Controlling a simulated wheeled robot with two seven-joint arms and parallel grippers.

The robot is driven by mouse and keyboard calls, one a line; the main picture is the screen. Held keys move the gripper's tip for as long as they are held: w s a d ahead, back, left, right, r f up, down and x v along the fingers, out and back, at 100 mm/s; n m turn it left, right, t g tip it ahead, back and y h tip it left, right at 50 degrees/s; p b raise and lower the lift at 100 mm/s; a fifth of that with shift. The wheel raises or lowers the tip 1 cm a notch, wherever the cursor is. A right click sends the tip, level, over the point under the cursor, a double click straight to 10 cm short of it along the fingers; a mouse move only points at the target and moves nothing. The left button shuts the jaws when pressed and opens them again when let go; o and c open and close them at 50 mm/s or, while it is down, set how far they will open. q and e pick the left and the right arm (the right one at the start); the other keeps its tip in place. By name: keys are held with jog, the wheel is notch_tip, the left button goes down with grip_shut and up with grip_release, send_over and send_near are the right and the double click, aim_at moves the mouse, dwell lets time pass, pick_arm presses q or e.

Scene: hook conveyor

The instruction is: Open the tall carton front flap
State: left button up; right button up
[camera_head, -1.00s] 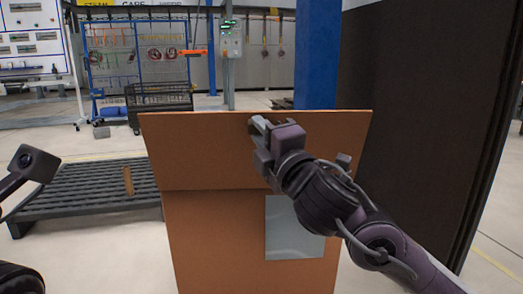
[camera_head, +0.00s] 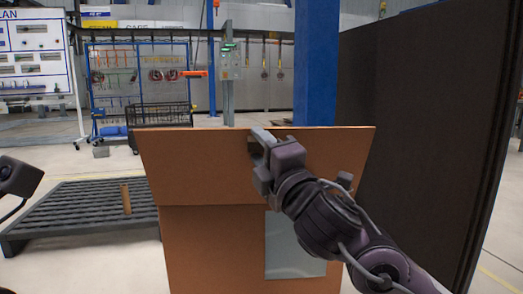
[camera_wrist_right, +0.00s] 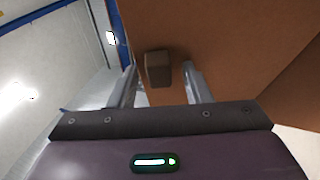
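The tall carton (camera_head: 215,250) is brown and stands upright in front of me. Its flap (camera_head: 195,165) is the wide upper panel above a crease, with a grey-white sheet (camera_head: 290,246) on the front below it. My right gripper (camera_head: 258,142) is at the flap's upper edge, near its middle. In the right wrist view my right gripper (camera_wrist_right: 162,85) has its fingers apart. A small brown block (camera_wrist_right: 157,68) shows between them, against the brown board (camera_wrist_right: 225,40); I cannot tell whether either finger touches it. My left gripper (camera_head: 20,178) shows only partly at the left edge.
A dark slatted platform (camera_head: 85,212) lies on the floor to the left. A large dark panel (camera_head: 425,130) stands close on the right, and a blue column (camera_head: 316,65) rises behind the carton.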

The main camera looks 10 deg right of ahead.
jog(key=shift+s, duration=0.1)
jog(key=v, duration=0.7)
jog(key=shift+s+p, duration=0.3)
jog(key=shift+p, duration=0.15)
jog(key=shift+f, duration=0.1)
